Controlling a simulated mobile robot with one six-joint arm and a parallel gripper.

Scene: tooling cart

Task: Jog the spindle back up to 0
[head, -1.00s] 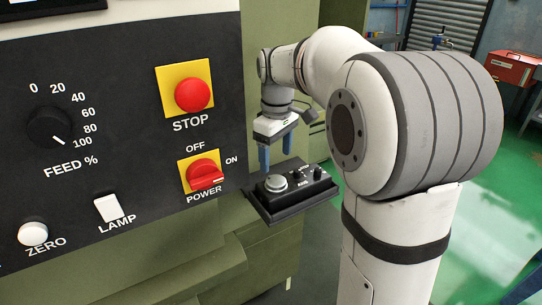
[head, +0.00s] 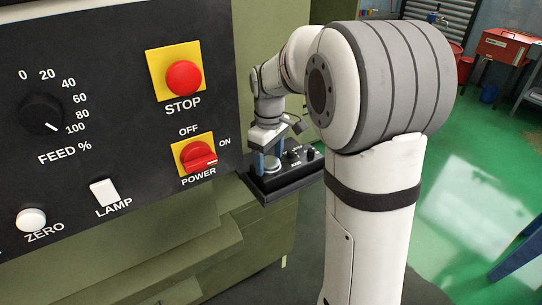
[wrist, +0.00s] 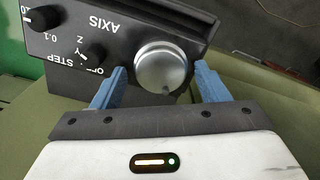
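The black jog pendant (head: 300,174) sits on a ledge beside the machine panel. Its silver jog wheel (wrist: 163,66) shows in the wrist view, with a small dark mark near its lower edge. My gripper (wrist: 160,74) is open, with its blue fingers on either side of the wheel. A gap shows between the left finger and the wheel; the right finger is very close, and I cannot tell whether it touches. In the head view my gripper (head: 267,162) is down over the pendant and mostly hides the wheel. No spindle position readout is in view.
In the wrist view, the axis knob (wrist: 95,52) and step knob (wrist: 46,16) are left of the wheel. The panel carries a red stop button (head: 184,78), power switch (head: 198,156), lamp switch (head: 103,191), zero button (head: 31,219) and feed dial (head: 41,114).

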